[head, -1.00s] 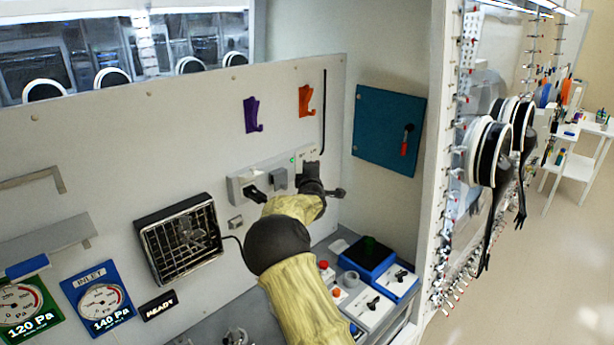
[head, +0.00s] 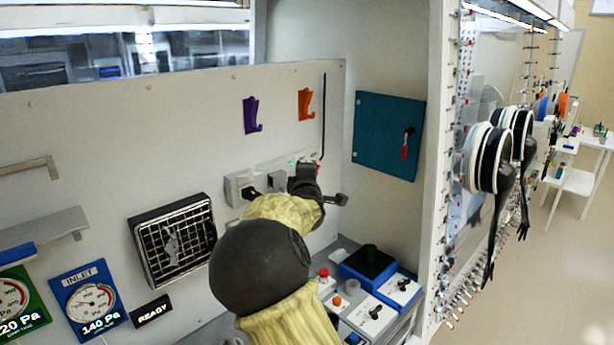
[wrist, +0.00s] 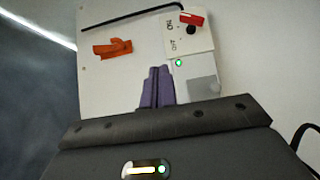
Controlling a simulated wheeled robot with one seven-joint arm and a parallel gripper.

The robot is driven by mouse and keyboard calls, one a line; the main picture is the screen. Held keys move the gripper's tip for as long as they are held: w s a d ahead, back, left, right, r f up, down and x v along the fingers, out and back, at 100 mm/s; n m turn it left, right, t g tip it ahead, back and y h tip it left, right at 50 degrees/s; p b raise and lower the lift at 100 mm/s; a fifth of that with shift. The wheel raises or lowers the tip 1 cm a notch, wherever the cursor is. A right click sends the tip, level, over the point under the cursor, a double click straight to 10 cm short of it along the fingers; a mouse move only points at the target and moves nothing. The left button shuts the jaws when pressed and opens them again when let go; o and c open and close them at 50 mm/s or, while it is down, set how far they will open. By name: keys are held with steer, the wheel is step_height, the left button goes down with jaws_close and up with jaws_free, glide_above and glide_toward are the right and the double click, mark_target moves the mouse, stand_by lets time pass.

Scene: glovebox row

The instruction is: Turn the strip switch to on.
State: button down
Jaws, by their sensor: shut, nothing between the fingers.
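The white power strip (head: 236,188) is mounted on the grey back panel, with its right end partly hidden by my gripper in the head view. In the wrist view its switch end (wrist: 204,42) shows ON and OFF lettering, a lit green light (wrist: 178,62), a black round pivot (wrist: 191,30) and a red switch lever (wrist: 191,18). Which mark the lever points to is unclear. My gripper (wrist: 157,72) is shut and empty, with its fingertips short of the switch in the wrist picture. In the head view my gripper (head: 305,172) is at the strip's right end; contact cannot be told.
Purple (head: 252,115) and orange (head: 306,104) hooks and a thin black rod (head: 324,115) are above the strip. A teal door (head: 388,135) with a red-tipped handle is to the right. Control boxes (head: 370,312) stand below right, a grille heater (head: 172,240) to the left.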

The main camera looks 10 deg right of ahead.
steer(key=shift+d, duration=0.1)
steer(key=s+d+f+m+g, duration=0.4)
steer(key=s+f+m, duration=0.1)
steer(key=s+f, duration=0.15)
steer(key=s+d+f+m+g, duration=0.35)
steer(key=s+f, duration=0.25)
steer(key=f, duration=0.2)
steer(key=s+a+f+m+g+y, duration=0.1)
steer(key=s+a+f+m+g, duration=0.1)
steer(key=s, duration=0.7)
steer(key=s+a+f+m+g+y, duration=0.1)
steer(key=s+a+f+m+g, duration=0.1)
steer(key=s, duration=0.7)
steer(key=s+a+f+m+g+y, duration=0.1)
steer(key=s+a+f+m+g, duration=0.1)
steer(key=s, duration=0.7)
step_height(320, 180, down, 2)
steer(key=shift+s+f+m+g, duration=0.2)
steer(key=shift+s+m+g, duration=0.05)
steer(key=shift+m+g, duration=0.55)
steer(key=shift+s+d, duration=0.1)
steer(key=shift+s, duration=0.05)
